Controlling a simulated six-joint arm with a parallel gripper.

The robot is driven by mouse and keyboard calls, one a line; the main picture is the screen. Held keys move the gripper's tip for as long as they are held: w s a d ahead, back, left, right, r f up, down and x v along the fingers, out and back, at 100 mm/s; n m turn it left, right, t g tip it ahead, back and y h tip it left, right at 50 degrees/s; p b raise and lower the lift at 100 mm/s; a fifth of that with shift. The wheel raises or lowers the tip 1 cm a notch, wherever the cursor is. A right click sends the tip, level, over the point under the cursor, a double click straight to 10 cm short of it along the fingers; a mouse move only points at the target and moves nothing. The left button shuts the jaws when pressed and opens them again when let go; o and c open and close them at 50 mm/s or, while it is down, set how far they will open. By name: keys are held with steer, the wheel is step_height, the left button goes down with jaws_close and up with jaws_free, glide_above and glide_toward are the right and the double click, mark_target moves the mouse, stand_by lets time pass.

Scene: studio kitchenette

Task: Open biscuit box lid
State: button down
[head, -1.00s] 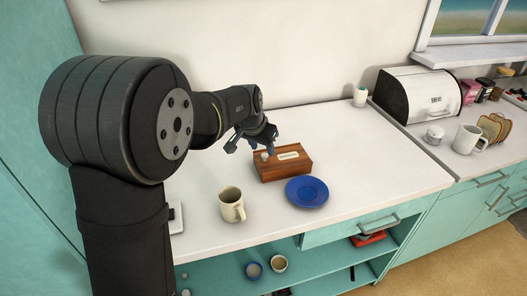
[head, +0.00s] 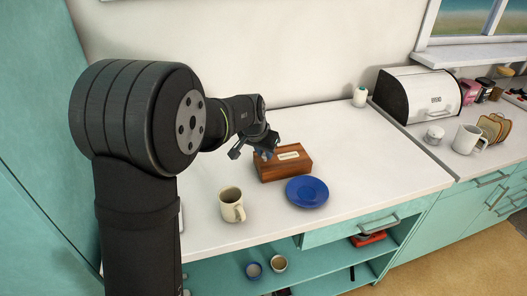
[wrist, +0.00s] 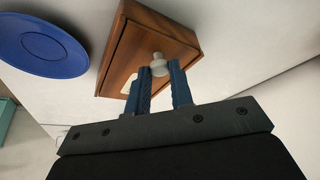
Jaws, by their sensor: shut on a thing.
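The biscuit box (head: 290,170) is a brown wooden box with a pale label on its lid, standing on the white counter. In the wrist view the box (wrist: 125,48) shows with a small pale round knob (wrist: 158,64) on its lid. My gripper (head: 264,153) is at the left end of the box. In the wrist view the two blue fingers of my gripper (wrist: 160,72) are shut on the knob, one on each side. The lid looks flat on the box, with no clear gap. The knob is mostly hidden by the gripper in the head view.
A blue plate (head: 307,191) lies close in front of the box; it also shows in the wrist view (wrist: 40,45). A cream mug (head: 232,205) stands at the front left. A white bread bin (head: 420,95) is at the back right. The counter right of the box is clear.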

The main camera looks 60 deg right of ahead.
glide_toward(304, 151)
steer(key=x, duration=0.5)
steer(key=shift+s, duration=0.1)
steer(key=c, duration=1.3)
jaws_free()
steer(key=v, duration=1.7)
steer(key=shift+a+r, duration=0.15)
steer(key=shift+a, duration=0.05)
